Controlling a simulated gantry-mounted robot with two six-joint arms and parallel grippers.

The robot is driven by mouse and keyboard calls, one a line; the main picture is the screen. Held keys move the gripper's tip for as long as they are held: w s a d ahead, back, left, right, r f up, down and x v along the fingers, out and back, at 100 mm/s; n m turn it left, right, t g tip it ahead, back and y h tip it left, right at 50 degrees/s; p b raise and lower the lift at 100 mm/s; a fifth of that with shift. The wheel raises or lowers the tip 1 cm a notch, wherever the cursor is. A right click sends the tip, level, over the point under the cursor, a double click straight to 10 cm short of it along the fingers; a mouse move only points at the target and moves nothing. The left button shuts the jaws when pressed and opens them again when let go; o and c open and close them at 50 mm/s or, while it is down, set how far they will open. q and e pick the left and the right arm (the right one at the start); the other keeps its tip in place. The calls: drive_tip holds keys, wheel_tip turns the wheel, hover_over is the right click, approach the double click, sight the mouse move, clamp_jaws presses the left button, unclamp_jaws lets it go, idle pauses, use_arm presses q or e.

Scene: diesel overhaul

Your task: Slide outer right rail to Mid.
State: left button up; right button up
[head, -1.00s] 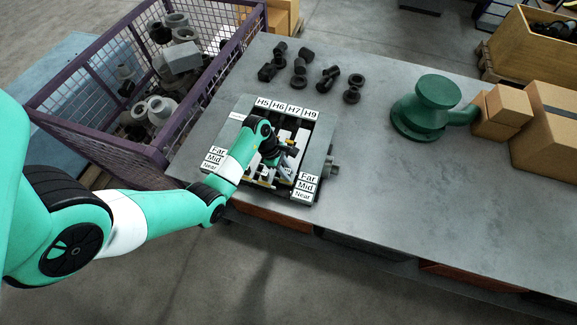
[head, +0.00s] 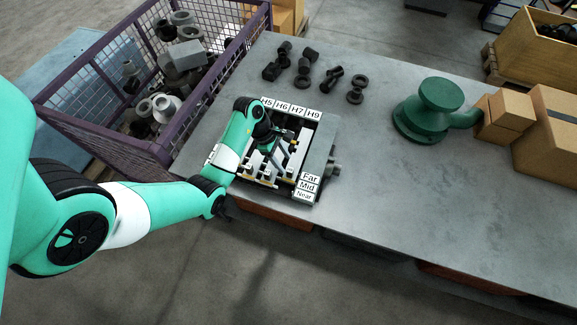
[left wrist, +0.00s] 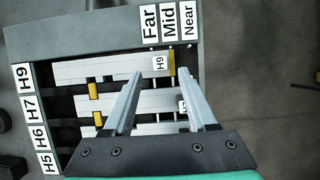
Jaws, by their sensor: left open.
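The outer right rail is the light bar tagged H9 (left wrist: 110,66) in the left wrist view, the topmost one there. Its yellow end tab (left wrist: 171,63) appears in line with the Mid label (left wrist: 168,20). It sits in the grey rail fixture (head: 322,150), on the right side in the head view. My left gripper (left wrist: 158,74) is open and empty. Its two fingers point at the H9 end, with the tag and tab showing between the tips. I cannot tell whether they touch the rail. The arm partly hides the fixture in the head view. My right gripper is not in view.
Other rails lie beside H9, with yellow tabs (left wrist: 96,90). A purple wire crate (head: 110,95) of parts stands left. Dark fittings (head: 333,78) lie behind the fixture. A green pump-like part (head: 433,112) and cardboard boxes (head: 545,120) stand right. The bench between is clear.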

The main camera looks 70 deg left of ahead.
use_arm(q)
drive_tip(key=p+v, duration=0.1)
drive_tip(key=v, duration=0.4)
idle(0.4)
